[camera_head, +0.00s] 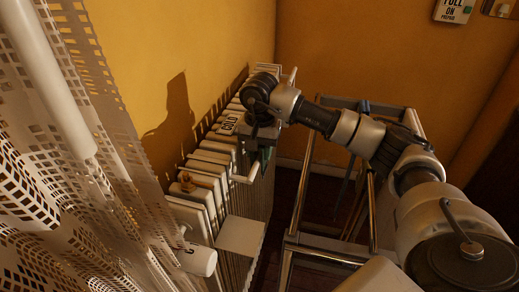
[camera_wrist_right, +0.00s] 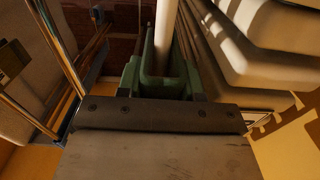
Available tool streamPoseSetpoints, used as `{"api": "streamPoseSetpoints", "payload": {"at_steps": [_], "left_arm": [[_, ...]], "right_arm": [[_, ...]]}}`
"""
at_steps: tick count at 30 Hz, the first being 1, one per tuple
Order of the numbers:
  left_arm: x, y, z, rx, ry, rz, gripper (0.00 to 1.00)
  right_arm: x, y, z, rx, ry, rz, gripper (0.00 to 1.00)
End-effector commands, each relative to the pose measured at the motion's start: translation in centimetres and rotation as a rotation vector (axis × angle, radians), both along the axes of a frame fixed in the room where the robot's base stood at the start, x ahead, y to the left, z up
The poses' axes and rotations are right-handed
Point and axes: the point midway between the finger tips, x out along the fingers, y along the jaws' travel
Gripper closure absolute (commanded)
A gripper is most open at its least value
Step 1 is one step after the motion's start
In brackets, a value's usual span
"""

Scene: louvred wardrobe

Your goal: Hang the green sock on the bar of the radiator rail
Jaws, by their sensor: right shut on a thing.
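The radiator rail's white bar (camera_head: 246,173) runs along the front of the pale ribbed radiator (camera_head: 208,163). My right gripper (camera_head: 262,141) is over the bar, shut on the green sock (camera_head: 266,157). In the right wrist view, the green sock (camera_wrist_right: 160,82) is directly in front of the gripper. Green cloth shows on both sides of the white bar (camera_wrist_right: 166,30), close against it. The gripper hides part of the sock, and I cannot tell whether the bar carries its weight. My left gripper is out of view.
A metal-framed rack (camera_head: 303,195) stands to the right under my arm. A lace curtain (camera_head: 75,170) fills the left. A white shelf (camera_head: 240,236) juts out nearer me.

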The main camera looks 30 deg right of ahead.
Motion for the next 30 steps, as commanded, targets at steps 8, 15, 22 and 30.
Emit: {"api": "streamPoseSetpoints", "payload": {"at_steps": [8,15,22,30], "left_arm": [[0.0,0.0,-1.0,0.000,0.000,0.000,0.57],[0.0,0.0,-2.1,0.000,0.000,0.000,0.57],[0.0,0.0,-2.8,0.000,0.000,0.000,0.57],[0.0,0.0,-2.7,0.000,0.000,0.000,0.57]], "right_arm": [[0.0,0.0,-1.1,0.000,0.000,0.000,0.93],[0.0,0.0,-2.3,0.000,0.000,0.000,0.93],[0.0,0.0,-3.1,0.000,0.000,0.000,0.93],[0.0,0.0,-3.0,0.000,0.000,0.000,0.54]]}}
